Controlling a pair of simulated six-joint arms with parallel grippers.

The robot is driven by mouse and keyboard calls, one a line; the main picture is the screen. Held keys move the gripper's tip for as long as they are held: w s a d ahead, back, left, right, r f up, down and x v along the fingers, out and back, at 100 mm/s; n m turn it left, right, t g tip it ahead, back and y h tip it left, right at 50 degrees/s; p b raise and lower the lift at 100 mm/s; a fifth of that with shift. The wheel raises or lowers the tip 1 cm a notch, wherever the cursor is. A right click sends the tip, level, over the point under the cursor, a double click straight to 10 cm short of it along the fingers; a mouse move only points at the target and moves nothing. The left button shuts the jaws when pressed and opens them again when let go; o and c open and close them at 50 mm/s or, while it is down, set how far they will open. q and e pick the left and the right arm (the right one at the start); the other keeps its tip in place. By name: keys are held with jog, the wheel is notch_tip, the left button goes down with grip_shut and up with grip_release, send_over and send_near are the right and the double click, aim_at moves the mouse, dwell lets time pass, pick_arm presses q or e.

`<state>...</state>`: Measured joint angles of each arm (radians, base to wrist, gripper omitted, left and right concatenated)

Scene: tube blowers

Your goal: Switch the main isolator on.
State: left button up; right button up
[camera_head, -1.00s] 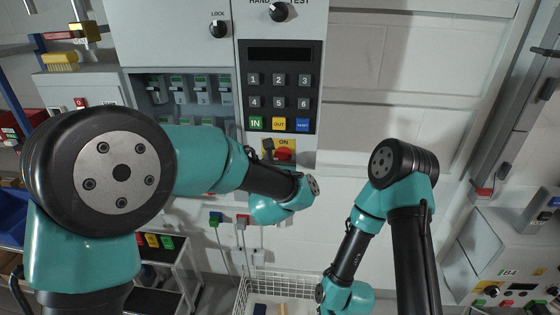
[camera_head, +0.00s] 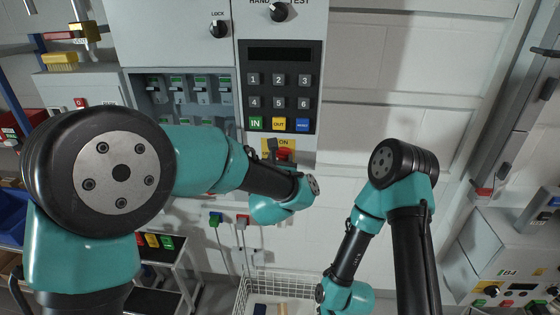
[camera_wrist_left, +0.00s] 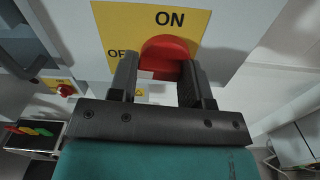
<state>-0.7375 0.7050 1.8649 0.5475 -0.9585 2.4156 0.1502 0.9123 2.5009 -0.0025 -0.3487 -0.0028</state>
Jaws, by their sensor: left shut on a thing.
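The main isolator is a red rotary knob (camera_wrist_left: 163,52) on a yellow plate (camera_wrist_left: 115,22). "ON" is printed above the knob and "OFF", partly covered, to its left. In the head view the red knob (camera_head: 286,153) sits below the keypad, partly hidden by my gripper. My left gripper (camera_wrist_left: 158,66) is shut on the knob, one dark finger on each side. The fingers cover much of it, so its exact angle is hard to tell. My right arm shows at the right in the head view, but its gripper is out of view.
Above the isolator is a keypad (camera_head: 278,90) with IN, OUT and a blue key. A LOCK knob (camera_head: 219,29) and another dark selector (camera_head: 279,11) are higher up. A white wire basket (camera_head: 240,300) stands below. Another red knob (camera_wrist_left: 66,90) shows at left in the wrist view.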

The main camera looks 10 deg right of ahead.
pick_arm(q)
jog(key=m, duration=0.3)
jog(key=shift+d+m, duration=0.1)
jog(key=shift+m, duration=0.3)
jog(key=m, duration=0.4)
jog(key=shift+d+r+m, duration=0.1)
jog(key=shift+m, duration=0.2)
jog(key=m, duration=0.4)
jog(key=shift+s+d+m, duration=0.1)
jog(key=shift+d+m, duration=0.05)
jog(key=shift+m, duration=0.15)
jog(key=shift+d+m, duration=0.1)
jog(key=shift+m, duration=1.8)
jog(key=o, duration=0.9)
jog(key=v, duration=1.7)
jog(key=shift+s, duration=0.25)
